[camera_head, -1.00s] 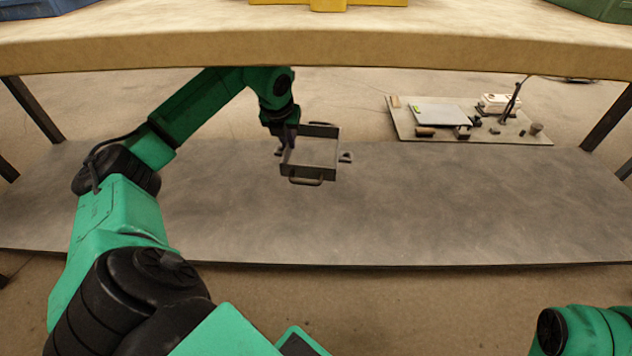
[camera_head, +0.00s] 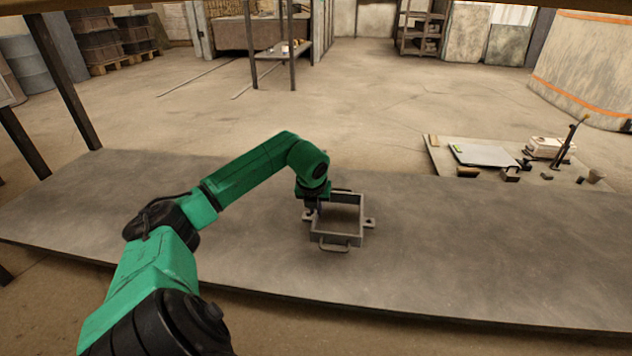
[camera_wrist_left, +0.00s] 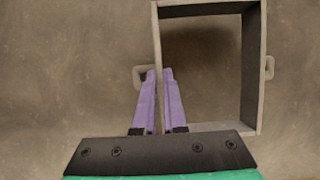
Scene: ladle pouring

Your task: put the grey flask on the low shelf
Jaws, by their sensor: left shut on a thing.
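The grey flask (camera_head: 338,239) is an open rectangular frame with handles and side lugs. It sits level at or just above the low shelf (camera_head: 480,245); I cannot tell whether it touches. My left gripper (camera_head: 314,208) reaches down at its left wall. In the left wrist view the purple fingers of the gripper (camera_wrist_left: 159,75) are shut on the left wall of the flask (camera_wrist_left: 252,85), beside a lug. The shelf surface shows through the frame, with a dark shadow inside. My right gripper is not in view.
The shelf is bare on both sides of the flask. Behind it on the right, a board (camera_head: 440,165) on the floor holds a flat plate, small blocks and a dark upright tool. Dark posts (camera_head: 65,85) stand at the left. The tabletop edge (camera_head: 300,6) runs overhead.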

